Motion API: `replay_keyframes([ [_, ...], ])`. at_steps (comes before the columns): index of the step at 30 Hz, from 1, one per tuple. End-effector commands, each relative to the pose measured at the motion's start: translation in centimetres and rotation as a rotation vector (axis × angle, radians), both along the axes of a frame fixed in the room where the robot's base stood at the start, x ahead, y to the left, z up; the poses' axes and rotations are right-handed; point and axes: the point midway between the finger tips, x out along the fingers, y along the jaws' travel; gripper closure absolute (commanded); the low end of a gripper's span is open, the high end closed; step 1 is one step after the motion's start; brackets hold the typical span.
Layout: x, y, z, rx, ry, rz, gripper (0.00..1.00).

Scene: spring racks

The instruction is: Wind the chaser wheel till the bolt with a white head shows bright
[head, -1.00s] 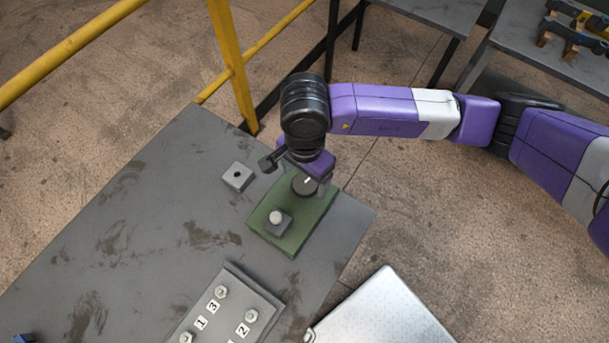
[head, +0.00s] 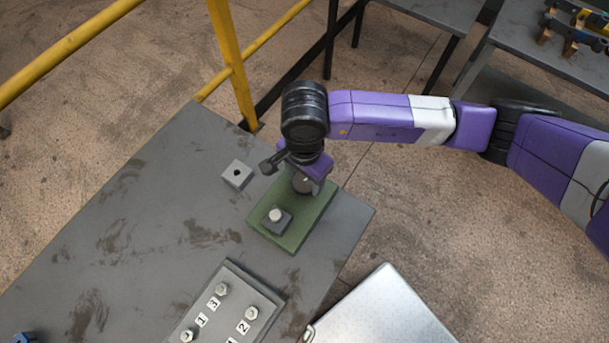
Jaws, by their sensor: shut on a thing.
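A green plate (head: 295,237) lies near the right edge of the grey table. A dark round wheel (head: 303,184) sits on its far part, partly hidden by my gripper. My gripper (head: 304,177) points down over the wheel and is shut on it. A dark block with a round, pale-headed bolt (head: 276,215) stands on the near part of the plate. The bolt head looks pale whitish; I cannot tell whether it is lit.
A grey block with a hole (head: 237,174) lies left of the plate. A grey board (head: 232,299) with several bolts and number labels lies nearer. A yellow rail (head: 232,62) stands behind the table.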

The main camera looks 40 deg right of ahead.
Motion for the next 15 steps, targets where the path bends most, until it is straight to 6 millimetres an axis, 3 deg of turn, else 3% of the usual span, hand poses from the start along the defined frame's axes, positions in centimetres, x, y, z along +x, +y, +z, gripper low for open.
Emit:
replay_keyframes([
  [8, 0.05, -0.07, -0.24, -0.003, -0.002, -0.11, 0.82],
  [15, 0.04, -0.08, -0.41, -0.004, -0.003, -0.31, 0.82],
])
